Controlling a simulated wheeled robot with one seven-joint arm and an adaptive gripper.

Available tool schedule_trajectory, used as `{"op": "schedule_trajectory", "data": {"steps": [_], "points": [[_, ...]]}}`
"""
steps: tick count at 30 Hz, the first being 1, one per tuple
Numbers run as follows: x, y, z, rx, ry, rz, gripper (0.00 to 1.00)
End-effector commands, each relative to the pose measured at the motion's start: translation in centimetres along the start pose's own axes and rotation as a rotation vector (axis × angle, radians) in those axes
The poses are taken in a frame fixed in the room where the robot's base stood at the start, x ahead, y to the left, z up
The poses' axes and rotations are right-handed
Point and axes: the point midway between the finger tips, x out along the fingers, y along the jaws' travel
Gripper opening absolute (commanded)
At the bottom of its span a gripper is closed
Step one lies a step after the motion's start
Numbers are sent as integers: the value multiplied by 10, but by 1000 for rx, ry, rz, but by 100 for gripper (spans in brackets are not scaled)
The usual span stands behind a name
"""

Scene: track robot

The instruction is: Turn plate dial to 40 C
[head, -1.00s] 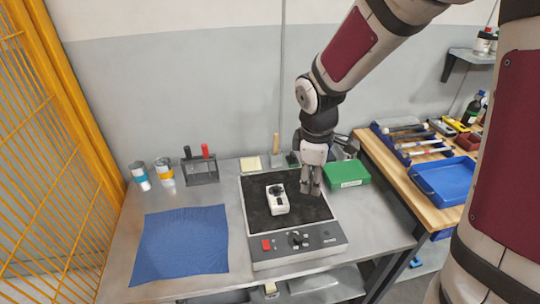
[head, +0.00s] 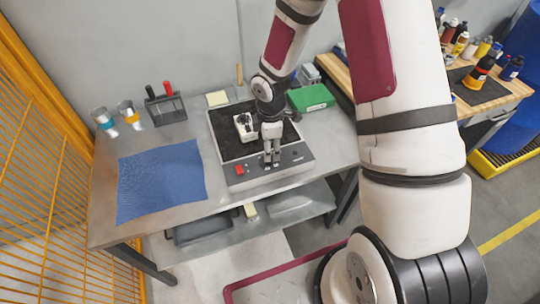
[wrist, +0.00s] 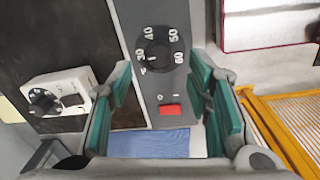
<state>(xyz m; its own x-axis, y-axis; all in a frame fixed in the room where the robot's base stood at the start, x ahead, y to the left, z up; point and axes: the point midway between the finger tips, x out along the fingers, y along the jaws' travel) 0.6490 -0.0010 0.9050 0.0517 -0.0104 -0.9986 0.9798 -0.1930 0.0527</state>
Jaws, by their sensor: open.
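The plate dial (wrist: 158,57) is a black knob on the grey front panel, with 30, 40, 50 and 60 around it in the wrist view. A small pale mark shows on the knob; its exact setting is too small to read. My gripper (wrist: 160,80) is open, its teal-padded fingers on either side of the dial with gaps visible. I cannot tell how high it is. In the head view my gripper (head: 271,160) points down at the panel of the hot plate (head: 300,154) and hides the dial. A red switch (wrist: 171,109) sits beside the dial.
A white device with its own black dial (head: 244,126) sits on the dark plate top. A blue cloth (head: 160,180) lies left on the bench. A green box (head: 311,97), a tool holder (head: 165,108) and two cans stand behind. A yellow fence (head: 45,150) borders the left.

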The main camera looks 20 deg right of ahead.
Motion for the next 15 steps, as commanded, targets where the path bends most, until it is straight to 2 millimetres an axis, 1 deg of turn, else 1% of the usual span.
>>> {"op": "schedule_trajectory", "data": {"steps": [1, 6, 9, 15], "points": [[10, -1, 0, 0, -1, -4, 46], [35, -1, 0, 0, 0, -2, 46], [45, -1, 0, 0, 0, -2, 46], [53, 0, 0, 1, 0, 0, 46]]}}
